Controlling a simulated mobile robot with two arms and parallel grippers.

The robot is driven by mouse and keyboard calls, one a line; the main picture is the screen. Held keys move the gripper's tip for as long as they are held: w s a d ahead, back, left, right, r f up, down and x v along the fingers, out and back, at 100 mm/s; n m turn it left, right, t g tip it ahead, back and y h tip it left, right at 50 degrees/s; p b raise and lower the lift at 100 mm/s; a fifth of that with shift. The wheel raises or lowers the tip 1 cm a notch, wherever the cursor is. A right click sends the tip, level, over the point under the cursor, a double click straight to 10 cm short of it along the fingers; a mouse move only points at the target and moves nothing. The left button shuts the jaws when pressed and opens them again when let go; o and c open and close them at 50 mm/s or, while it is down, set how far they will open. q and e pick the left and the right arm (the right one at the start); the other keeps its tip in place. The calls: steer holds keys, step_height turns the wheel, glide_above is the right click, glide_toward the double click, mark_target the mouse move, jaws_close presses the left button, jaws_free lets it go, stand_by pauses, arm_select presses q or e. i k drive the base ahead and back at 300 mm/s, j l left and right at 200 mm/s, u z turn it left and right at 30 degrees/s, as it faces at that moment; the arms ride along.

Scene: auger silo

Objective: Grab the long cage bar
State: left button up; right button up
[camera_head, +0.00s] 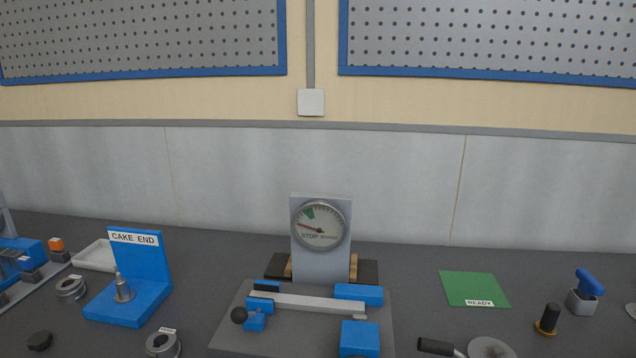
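A long light-grey bar (307,303) lies crosswise in a fixture with blue blocks (359,293) on a dark grey plate (285,343) at the front middle. It is the only long bar I can make out clearly; no label on it names it as the cage bar. Neither of my grippers is in view.
A dial gauge (320,223) stands behind the fixture. Left are a blue CAKE END stand (139,258), metal rings (71,289) and a white tray (95,256). Right are a green READY mat (475,289), a blue-handled tool (588,284) and a black-handled round tool (437,347).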

mark_target(281, 300)
steer(key=l, duration=0.85)
steer(key=i+l+z, duration=0.1)
steer(key=l, duration=0.8)
